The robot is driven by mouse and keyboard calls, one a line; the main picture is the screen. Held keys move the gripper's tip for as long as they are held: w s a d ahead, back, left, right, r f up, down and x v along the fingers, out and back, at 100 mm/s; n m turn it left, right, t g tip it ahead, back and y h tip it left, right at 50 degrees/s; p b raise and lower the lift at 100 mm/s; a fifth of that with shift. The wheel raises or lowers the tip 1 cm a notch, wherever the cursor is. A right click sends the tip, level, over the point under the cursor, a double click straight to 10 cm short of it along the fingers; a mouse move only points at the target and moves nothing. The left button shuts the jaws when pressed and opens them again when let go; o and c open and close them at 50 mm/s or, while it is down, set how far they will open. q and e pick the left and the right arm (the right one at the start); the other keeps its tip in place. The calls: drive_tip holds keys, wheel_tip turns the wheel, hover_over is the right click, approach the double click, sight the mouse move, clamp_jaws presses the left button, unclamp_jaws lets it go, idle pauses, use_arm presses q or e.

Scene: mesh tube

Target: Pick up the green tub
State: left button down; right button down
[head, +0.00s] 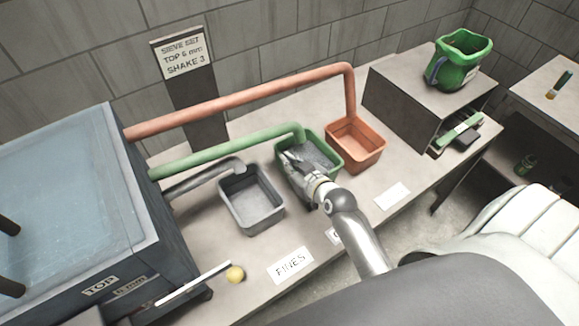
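The green tub (332,155) stands on the bench between a grey tub and an orange tub, under the end of the green pipe. Grey material shows inside it. My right gripper (292,160) is at the tub's near left part, pointing away from me, and covers part of its rim and inside. Its fingers are small and dark here, so I cannot tell whether they are shut on the wall or apart. My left gripper is not in view.
The grey tub (252,222) is close on the left and the orange tub (366,158) close on the right. The green pipe (225,151) hangs over the tub's far side. A yellow ball (235,274) and a FINES label (290,264) are near the front edge. A green jug (458,62) stands back right.

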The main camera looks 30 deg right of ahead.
drive_tip(key=shift+s+d+r, duration=0.1)
drive_tip(key=shift+s+r, duration=0.05)
drive_tip(key=shift+s, duration=0.35)
drive_tip(key=s+b, duration=0.3)
drive_tip(key=s, duration=1.3)
drive_tip(key=shift+s+d, duration=0.3)
drive_tip(key=shift+d, duration=0.15)
drive_tip(key=shift+s, duration=0.15)
